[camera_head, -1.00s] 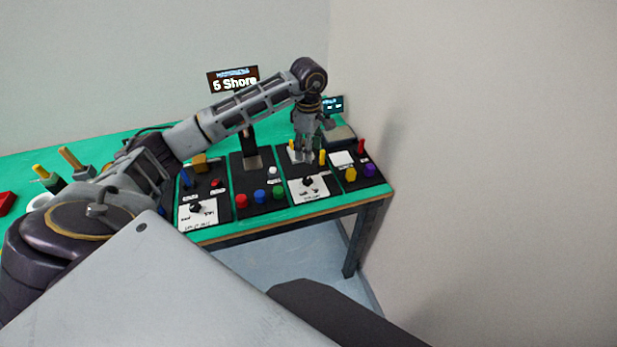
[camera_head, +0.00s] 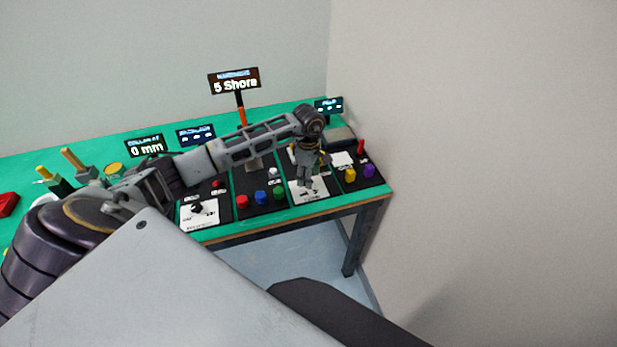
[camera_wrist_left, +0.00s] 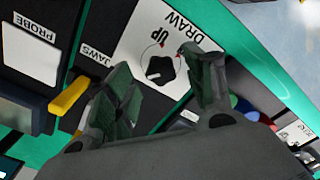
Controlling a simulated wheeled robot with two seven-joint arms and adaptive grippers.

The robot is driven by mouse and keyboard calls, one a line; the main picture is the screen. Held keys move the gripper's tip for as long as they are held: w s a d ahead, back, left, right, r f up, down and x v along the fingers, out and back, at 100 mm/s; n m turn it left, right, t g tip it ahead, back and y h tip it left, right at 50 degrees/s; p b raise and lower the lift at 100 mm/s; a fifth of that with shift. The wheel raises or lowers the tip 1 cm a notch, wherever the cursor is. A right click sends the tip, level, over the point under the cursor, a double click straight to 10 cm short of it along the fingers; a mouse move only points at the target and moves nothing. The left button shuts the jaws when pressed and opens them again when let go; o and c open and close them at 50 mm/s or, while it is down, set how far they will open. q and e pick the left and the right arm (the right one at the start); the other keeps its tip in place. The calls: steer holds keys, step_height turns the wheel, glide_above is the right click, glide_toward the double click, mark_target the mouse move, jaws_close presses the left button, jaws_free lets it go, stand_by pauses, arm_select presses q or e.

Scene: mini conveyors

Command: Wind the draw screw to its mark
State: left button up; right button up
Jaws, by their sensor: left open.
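The draw screw's black lobed knob (camera_wrist_left: 161,69) sits on a white plate (camera_wrist_left: 150,28) marked DRAW and UP in the left wrist view. Small red marks show by a curved line beside the knob. My left gripper (camera_wrist_left: 163,62) is open and empty, one finger to each side of the knob in that view. I cannot tell whether the fingers touch it or how high they are above it. In the head view my left gripper (camera_head: 305,184) points down over this plate (camera_head: 312,195) and hides the knob. My right gripper is out of view.
A yellow lever (camera_wrist_left: 70,96) by the JAWS label stands beside the left finger. Red (camera_head: 242,201), blue (camera_head: 260,197) and green (camera_head: 279,195) knobs are on the neighbouring panel. Displays read 5 Shore (camera_head: 234,82) and 0 mm (camera_head: 147,148). A wall is close on the right.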

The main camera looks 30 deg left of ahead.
arm_select(q)
steer(key=shift+f, duration=0.8)
steer(key=shift+c, duration=0.3)
steer(key=c, duration=0.9)
